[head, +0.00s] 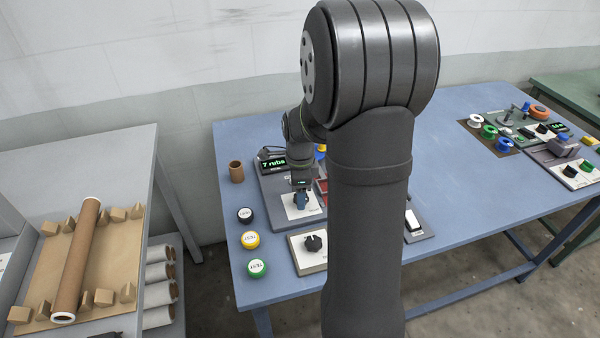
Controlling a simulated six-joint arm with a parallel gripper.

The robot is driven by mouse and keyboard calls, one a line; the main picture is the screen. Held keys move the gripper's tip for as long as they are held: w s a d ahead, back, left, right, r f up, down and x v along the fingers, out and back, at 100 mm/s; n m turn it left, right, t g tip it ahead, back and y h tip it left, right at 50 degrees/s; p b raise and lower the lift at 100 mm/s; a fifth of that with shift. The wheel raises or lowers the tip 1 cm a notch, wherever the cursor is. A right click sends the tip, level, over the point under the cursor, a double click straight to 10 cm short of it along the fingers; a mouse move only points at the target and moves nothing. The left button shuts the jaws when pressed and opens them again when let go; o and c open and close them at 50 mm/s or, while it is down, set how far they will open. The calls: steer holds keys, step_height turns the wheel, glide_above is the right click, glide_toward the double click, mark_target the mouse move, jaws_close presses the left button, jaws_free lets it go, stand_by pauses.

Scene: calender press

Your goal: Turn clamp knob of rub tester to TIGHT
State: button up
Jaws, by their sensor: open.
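The rub tester (268,190) is a grey unit on the blue table, with a black display in green characters reading "7 rubs" (272,164). My gripper (301,198) points down over a white panel (312,211) at the tester's front. It is open, with its fingers low over the panel. The clamp knob there cannot be made out apart from the fingers, and its setting cannot be read. Whether the fingers touch it cannot be told. My arm hides the tester's right part.
A separate box with a black knob (313,242) stands in front of the tester. Black (245,215), yellow (251,240) and green (257,268) "TEST" lids lie left of it. A brown cup (236,171) stands behind them. The table's middle right is clear.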

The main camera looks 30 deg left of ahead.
step_height(320, 180, up, 17)
stand_by(0.4)
steer(key=shift+f, duration=0.15)
step_height(320, 180, down, 17)
steer(key=shift+f, duration=0.15)
stand_by(0.7)
